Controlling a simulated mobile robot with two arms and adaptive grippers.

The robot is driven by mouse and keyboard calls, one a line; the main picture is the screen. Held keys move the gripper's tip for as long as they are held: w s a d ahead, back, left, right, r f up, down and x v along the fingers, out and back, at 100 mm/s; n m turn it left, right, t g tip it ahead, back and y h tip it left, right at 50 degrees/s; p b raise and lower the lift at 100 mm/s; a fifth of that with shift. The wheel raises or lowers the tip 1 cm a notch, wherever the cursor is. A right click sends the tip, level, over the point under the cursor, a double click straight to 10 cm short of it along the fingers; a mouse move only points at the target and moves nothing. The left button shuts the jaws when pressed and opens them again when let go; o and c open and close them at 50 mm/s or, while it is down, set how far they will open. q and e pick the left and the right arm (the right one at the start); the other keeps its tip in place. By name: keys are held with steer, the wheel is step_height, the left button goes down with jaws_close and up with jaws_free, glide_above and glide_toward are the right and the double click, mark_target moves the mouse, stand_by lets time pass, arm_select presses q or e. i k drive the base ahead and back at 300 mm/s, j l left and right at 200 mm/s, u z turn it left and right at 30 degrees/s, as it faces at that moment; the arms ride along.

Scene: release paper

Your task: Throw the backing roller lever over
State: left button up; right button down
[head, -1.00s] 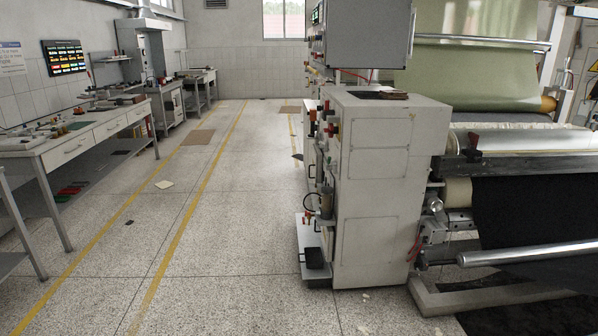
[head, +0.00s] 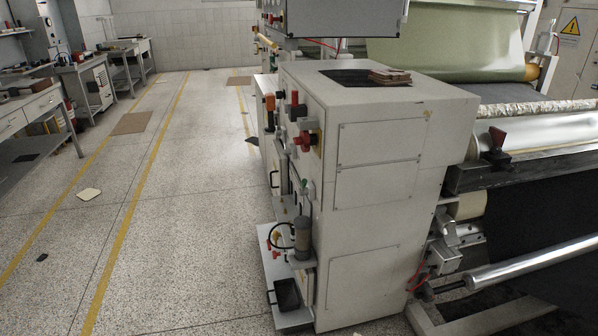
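The white machine cabinet (head: 375,200) stands in the middle of the head view. A small dark red lever-like piece (head: 497,139) stands upright on the dark rail by the rollers at the right. I cannot tell for certain which of these is the backing roller lever. A metallic roller (head: 545,130) and a lower silver bar (head: 530,263) lie right of the cabinet. Neither of my grippers is in view.
Benches (head: 35,110) line the left. A low platform with a black tray (head: 287,294) juts from the cabinet's base. Green web material (head: 450,45) hangs behind.

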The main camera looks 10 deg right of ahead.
mark_target(304, 191)
steer(key=i, duration=0.85)
